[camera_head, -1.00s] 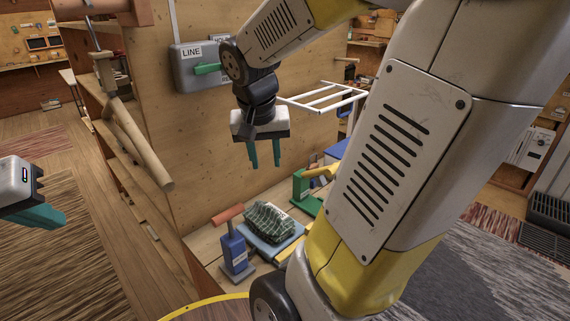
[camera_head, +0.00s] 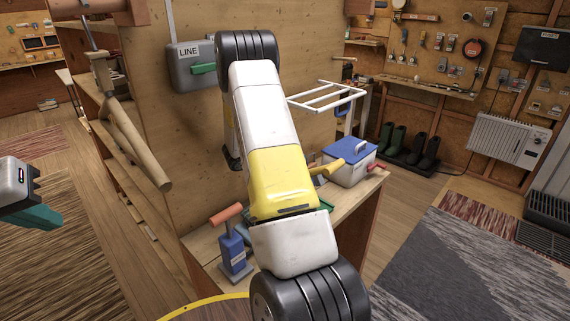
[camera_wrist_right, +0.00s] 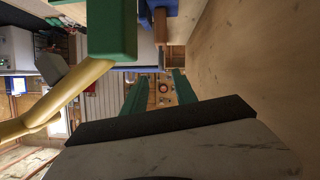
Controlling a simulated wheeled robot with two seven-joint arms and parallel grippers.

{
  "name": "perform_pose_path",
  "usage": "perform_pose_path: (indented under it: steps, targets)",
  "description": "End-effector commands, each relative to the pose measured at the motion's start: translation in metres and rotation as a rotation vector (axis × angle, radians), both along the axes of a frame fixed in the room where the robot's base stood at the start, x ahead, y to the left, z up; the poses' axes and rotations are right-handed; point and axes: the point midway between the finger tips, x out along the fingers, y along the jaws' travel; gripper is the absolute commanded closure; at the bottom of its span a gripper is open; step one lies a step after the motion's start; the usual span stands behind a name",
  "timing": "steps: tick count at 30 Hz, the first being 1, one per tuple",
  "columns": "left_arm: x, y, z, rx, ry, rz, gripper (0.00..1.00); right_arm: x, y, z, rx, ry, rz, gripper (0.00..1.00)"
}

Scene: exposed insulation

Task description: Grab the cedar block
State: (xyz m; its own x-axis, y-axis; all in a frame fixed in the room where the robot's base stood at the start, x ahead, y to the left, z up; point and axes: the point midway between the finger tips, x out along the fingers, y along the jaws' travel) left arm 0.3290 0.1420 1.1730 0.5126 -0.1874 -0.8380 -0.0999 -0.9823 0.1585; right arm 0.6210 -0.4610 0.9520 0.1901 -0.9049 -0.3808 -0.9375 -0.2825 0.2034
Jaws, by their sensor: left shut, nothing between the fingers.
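I cannot pick out a cedar block for certain in either view. A small brown wooden piece (camera_wrist_right: 160,24) beside blue parts shows at the top of the wrist view; I cannot tell what it is. My right gripper (camera_wrist_right: 160,84) shows in the wrist view with its two green fingers apart and nothing visible between them. In the head view my right arm hides that gripper and the middle of the bench. My left gripper (camera_head: 38,214) is at the left edge of the head view, shut and empty, away from the bench.
The workbench (camera_head: 348,208) bears a blue tool with an orange-brown handle (camera_head: 233,246) and a blue-lidded box (camera_head: 350,164). A green object (camera_wrist_right: 110,30) and a yellow handle (camera_wrist_right: 60,95) are close in the wrist view. A plywood panel (camera_head: 165,130) stands behind the bench.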

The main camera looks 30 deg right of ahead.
Motion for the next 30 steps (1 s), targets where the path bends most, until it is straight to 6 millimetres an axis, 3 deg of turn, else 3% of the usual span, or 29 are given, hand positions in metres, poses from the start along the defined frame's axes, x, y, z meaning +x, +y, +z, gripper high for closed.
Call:
perform_pose_path:
  steps: [11, 21, 28, 30]
  targets:
    - [0.0, 0.0, 0.0, 0.0, 0.0, 0.0, 1.0, 0.008, -0.03, -0.013, -0.005, -0.01, 0.001, 0.66]
    - [0.0, 0.0, 0.0, 0.0, 0.0, 0.0, 1.0, 0.017, -0.072, -0.028, -0.005, -0.009, 0.001, 0.66]
    - [0.0, 0.0, 0.0, 0.0, 0.0, 0.0, 1.0, 0.017, -0.073, -0.028, -0.004, -0.01, 0.002, 0.66]
    - [0.0, 0.0, 0.0, 0.0, 0.0, 0.0, 1.0, 0.017, -0.073, -0.028, -0.004, -0.01, 0.002, 0.8]
